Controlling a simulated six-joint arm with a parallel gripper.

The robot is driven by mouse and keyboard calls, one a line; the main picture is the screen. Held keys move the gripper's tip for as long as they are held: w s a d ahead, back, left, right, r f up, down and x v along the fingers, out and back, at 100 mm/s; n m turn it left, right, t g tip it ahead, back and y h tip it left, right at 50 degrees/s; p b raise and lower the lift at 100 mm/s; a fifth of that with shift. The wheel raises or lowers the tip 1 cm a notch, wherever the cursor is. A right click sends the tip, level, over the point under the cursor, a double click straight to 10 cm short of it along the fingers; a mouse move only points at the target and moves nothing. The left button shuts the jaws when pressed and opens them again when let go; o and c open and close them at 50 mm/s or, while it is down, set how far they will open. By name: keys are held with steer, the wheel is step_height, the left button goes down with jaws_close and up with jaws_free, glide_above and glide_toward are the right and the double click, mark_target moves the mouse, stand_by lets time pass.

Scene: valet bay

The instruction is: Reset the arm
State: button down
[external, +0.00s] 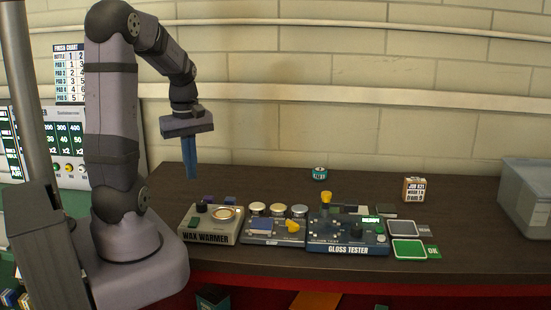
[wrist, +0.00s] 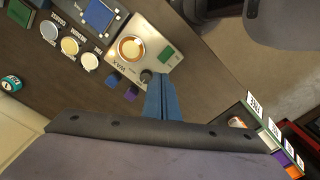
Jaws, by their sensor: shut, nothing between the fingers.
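My gripper (external: 191,178) hangs in the air, pointing down, above the back left part of the dark bench (external: 270,185). Its blue fingers are together and hold nothing. In the wrist view the closed fingers (wrist: 161,84) reach in from the bottom, close to the wax warmer (wrist: 145,47) in the picture. In the external view the wax warmer (external: 209,225) stands below and to the right of the fingers, apart from them. My arm is raised and bent over at the top, with its base at the left.
A panel with round lidded pots (external: 278,211) and the gloss tester (external: 348,235) stand right of the warmer. The bench's back middle is mostly clear.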

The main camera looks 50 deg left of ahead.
steer(key=s+d+f+m, duration=0.1)
steer(key=d+f+m, duration=0.2)
steer(key=d+m, duration=0.5)
steer(key=s+d+f+m, duration=0.1)
steer(key=d+f+m, duration=0.3)
steer(key=d, duration=0.9)
steer(key=m, duration=0.3)
steer(key=shift+s+d+f+m, duration=0.25)
steer(key=shift+d+f+m, duration=0.05)
steer(key=shift+d+m, duration=0.1)
steer(key=shift+a, duration=0.1)
